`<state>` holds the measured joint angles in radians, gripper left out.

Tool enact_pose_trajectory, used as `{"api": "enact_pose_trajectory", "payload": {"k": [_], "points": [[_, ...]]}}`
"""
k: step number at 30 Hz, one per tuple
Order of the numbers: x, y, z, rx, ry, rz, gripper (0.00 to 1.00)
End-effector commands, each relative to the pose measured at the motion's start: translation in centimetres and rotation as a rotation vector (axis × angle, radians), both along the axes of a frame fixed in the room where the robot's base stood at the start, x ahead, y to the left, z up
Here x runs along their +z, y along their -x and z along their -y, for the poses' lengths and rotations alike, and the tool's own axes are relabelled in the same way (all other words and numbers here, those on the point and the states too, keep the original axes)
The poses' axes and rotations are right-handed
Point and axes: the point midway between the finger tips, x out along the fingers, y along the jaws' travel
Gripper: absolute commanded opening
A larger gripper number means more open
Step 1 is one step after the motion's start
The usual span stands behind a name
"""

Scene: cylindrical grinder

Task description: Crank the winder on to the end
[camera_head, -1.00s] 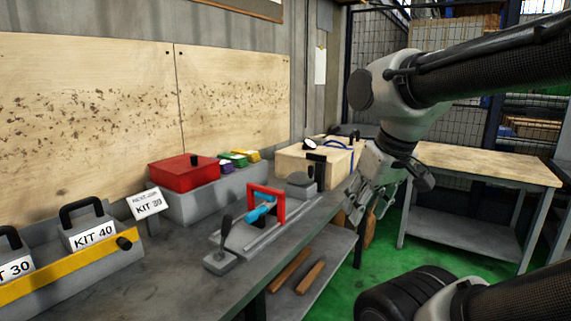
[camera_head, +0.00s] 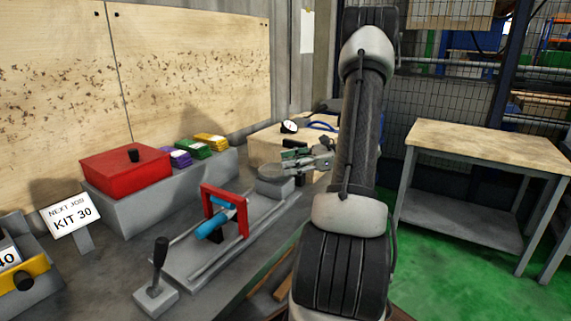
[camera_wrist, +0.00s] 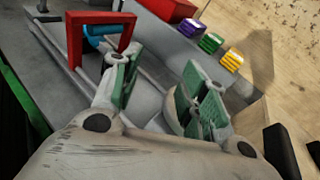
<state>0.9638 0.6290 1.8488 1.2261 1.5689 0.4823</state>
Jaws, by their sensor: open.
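The bench fixture (camera_head: 232,258) has a grey base with long rails. A red frame (camera_head: 243,215) stands over a blue cylinder (camera_head: 212,226) on it. A lever with a black knob (camera_head: 160,252) stands at its near end. A round grey disc (camera_head: 275,173) sits on a block at its far end. No part is marked as the winder. My gripper (camera_head: 303,152) is open at the far end, close by the disc. In the wrist view my green-padded fingers (camera_wrist: 160,85) are spread, with the disc (camera_wrist: 176,108) partly hidden behind the right one. I cannot tell whether they touch it.
A red box (camera_head: 125,172) and purple, green and yellow packs (camera_head: 210,147) sit on a grey block behind the fixture. A wooden box (camera_head: 262,144) with a dial stands beyond the gripper. A sign (camera_head: 71,215) reads KIT 30. A wooden-topped table (camera_head: 485,145) stands at right.

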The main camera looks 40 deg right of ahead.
Motion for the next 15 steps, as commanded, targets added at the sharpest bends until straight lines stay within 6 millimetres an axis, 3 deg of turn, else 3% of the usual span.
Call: {"api": "enact_pose_trajectory", "payload": {"k": [1, 3, 7, 11, 15], "points": [[-1.2, -0.1, 2.3, -0.066, -0.067, 0.004, 0.43], [-2.1, -0.5, 4.6, -0.137, -0.142, 0.017, 0.43], [-3.2, -0.6, 7.4, -0.221, -0.228, 0.038, 0.43], [-3.5, -1.2, 8.0, -0.248, -0.258, 0.048, 0.43], [-3.5, -2.8, 6.6, -0.246, -0.260, 0.048, 0.43]]}}
